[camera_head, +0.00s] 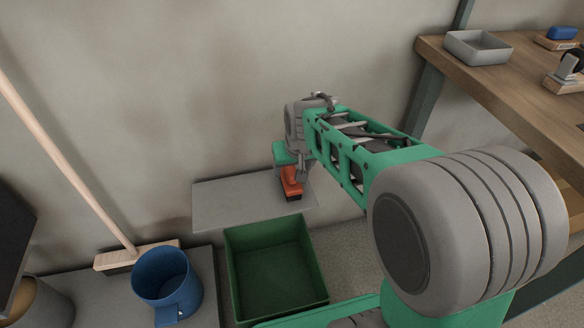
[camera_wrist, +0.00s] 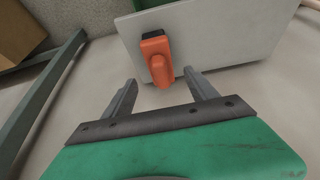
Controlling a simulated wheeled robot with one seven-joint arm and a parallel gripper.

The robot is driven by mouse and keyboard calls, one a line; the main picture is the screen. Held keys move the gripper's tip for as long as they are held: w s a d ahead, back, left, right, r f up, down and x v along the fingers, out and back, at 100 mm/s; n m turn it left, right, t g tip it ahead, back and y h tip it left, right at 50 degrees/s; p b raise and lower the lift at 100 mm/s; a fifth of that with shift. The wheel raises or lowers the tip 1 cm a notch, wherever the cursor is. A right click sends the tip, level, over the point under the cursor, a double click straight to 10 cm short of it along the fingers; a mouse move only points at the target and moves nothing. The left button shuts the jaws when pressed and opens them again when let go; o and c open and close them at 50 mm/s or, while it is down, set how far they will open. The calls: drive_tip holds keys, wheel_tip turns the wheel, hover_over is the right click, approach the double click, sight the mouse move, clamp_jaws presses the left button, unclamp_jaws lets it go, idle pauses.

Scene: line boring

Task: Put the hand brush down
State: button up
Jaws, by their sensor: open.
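The hand brush, an orange piece with a dark end (camera_head: 291,184), lies on a grey shelf board (camera_head: 235,203) against the wall. In the wrist view the brush (camera_wrist: 157,60) rests near the edge of the pale board (camera_wrist: 215,45), its rounded orange end pointing toward my gripper. My gripper (camera_wrist: 163,85) is open, its two grey fingers spread on either side of the brush's near end with gaps visible. In the head view my gripper (camera_head: 300,172) is just above the brush and partly hidden by my own wrist.
A green bin (camera_head: 322,262) stands below and in front of the board. A blue bucket (camera_head: 166,283) and a broom (camera_head: 75,180) are at left. A wooden workbench (camera_head: 510,90) with a grey tray (camera_head: 477,48) is at right.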

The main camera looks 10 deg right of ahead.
drive_tip(key=p+v, duration=0.1)
drive_tip(key=v, duration=0.4)
drive_tip(key=s+f+g, duration=0.2)
drive_tip(key=s+f, duration=0.1)
drive_tip(key=s, duration=1.4)
drive_tip(key=shift+f+g, duration=0.2)
drive_tip(key=shift+g, duration=0.1)
wheel_tip(320, 180, up, 35)
drive_tip(key=w+t+p, duration=0.1)
drive_tip(key=p, duration=3.1)
drive_tip(key=shift+w+r, duration=0.25)
drive_tip(key=shift+w, duration=0.15)
